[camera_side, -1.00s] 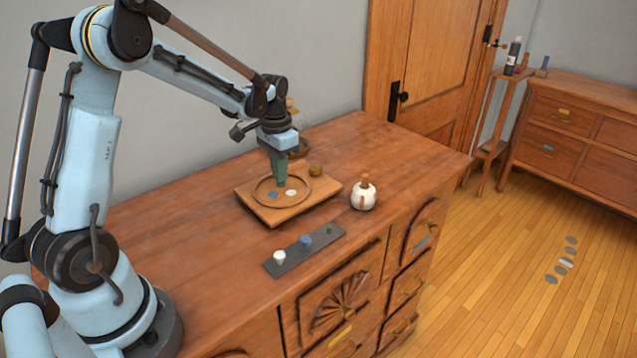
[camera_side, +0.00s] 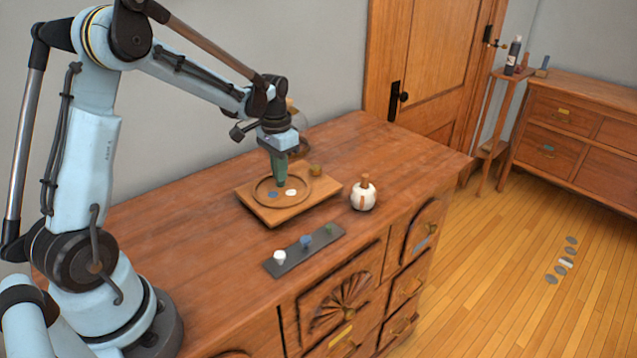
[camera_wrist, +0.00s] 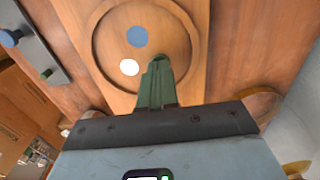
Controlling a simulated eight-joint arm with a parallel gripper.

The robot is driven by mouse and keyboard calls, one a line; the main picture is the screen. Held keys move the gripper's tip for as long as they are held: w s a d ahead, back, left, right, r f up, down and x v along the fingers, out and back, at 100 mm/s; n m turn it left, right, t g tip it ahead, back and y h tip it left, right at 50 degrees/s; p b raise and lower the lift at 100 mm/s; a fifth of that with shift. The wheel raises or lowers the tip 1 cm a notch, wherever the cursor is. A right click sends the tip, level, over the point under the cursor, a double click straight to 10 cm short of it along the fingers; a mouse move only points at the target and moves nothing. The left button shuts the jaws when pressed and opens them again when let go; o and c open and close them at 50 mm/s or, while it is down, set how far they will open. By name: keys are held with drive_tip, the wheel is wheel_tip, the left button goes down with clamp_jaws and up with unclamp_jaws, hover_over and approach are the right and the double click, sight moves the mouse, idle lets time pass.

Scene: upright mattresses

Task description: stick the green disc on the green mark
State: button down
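My gripper (camera_side: 281,183) points down over the round recess of the wooden tray (camera_side: 250,205). Its green fingers look close together, but I cannot tell whether anything is between them. A blue disc (camera_side: 272,194) and a white disc (camera_side: 291,192) lie in the recess beside the fingertips. The wrist view also shows the blue disc (camera_wrist: 137,36) and white disc (camera_wrist: 129,67). No green disc shows in the recess; the fingers hide part of it. A grey strip (camera_side: 290,264) in front carries a white, a blue and a small green piece (camera_side: 330,229).
A white round pot (camera_side: 363,197) with a wooden top stands right of the tray. Something rounded behind my gripper is partly hidden. The dresser top (camera_side: 400,155) is clear at the back right.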

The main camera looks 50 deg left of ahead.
drive_tip(key=shift+f, duration=0.45)
idle(0.5)
idle(0.6)
drive_tip(key=shift+r, duration=2.55)
drive_tip(key=shift+d+r, duration=0.1)
drive_tip(key=shift+d, duration=0.05)
drive_tip(key=s+d+r+t, duration=0.2)
drive_tip(key=s+d+t, duration=0.1)
drive_tip(key=s+d, duration=0.3)
drive_tip(key=s+d+r+t, duration=0.3)
drive_tip(key=s+d+t, duration=0.1)
drive_tip(key=d, duration=0.5)
drive_tip(key=shift+s+d+r, duration=0.2)
drive_tip(key=shift+s+r, duration=0.05)
drive_tip(key=shift+s, duration=0.6)
